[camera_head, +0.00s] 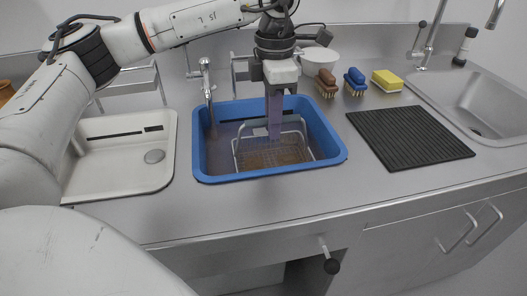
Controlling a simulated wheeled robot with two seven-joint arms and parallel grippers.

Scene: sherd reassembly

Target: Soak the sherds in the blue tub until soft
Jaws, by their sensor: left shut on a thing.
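The blue tub (335,150) stands on the steel counter, left of the black mat. A wire basket (237,152) with a raised wire frame sits low inside the tub. Brownish shapes show in the mesh, but I cannot make out separate sherds. My left gripper (274,132) points straight down into the tub and is shut on the wire basket, near its raised handle. The exact grip is partly hidden by the fingers. My right gripper is not in view.
A black ribbed mat (410,137) lies right of the tub, with a steel sink (490,105) beyond. A brown brush (326,82), a blue brush (355,80) and a yellow sponge (387,80) sit behind. A pale tray (110,165) stands left; a tap (207,85) rises behind the tub.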

